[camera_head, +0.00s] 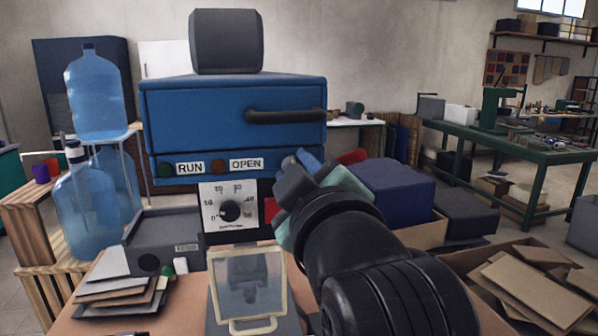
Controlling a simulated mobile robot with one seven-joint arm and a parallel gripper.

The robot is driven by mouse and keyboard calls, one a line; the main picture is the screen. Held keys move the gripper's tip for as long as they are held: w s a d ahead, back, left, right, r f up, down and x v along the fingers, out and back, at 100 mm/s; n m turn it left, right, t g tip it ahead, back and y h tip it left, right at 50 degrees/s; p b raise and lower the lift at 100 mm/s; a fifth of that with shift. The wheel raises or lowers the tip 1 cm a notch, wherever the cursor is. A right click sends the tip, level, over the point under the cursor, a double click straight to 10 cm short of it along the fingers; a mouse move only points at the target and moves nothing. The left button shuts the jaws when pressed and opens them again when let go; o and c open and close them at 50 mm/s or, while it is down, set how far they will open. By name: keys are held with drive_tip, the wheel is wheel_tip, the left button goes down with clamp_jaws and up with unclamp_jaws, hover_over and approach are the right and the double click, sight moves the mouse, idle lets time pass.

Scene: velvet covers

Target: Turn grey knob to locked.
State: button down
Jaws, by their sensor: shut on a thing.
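A blue machine (235,105) with a dark handle (285,116) stands on the bench. Its front carries a white dial plate (218,192) with a black pointer knob (230,211). A red plate (270,209) shows just right of the dial, partly covered by my gripper. My gripper (287,203), with blue and teal parts, reaches from the lower right to the machine's front beside this red plate. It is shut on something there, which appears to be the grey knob. The knob and any locked mark are hidden behind the gripper, so I cannot tell the knob's angle.
RUN (190,168) and OPEN (246,164) labels sit above the dial. A framed clear guard (248,285) stands in front, below it. A grey box (165,245) and blue water bottles (88,205) are left. A blue box (393,190) lies right, behind my arm.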

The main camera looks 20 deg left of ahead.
drive_tip(key=c, duration=0.6)
unclamp_jaws()
drive_tip(key=b+v, duration=0.3)
drive_tip(key=v, duration=1)
drive_tip(key=shift+b, duration=0.3)
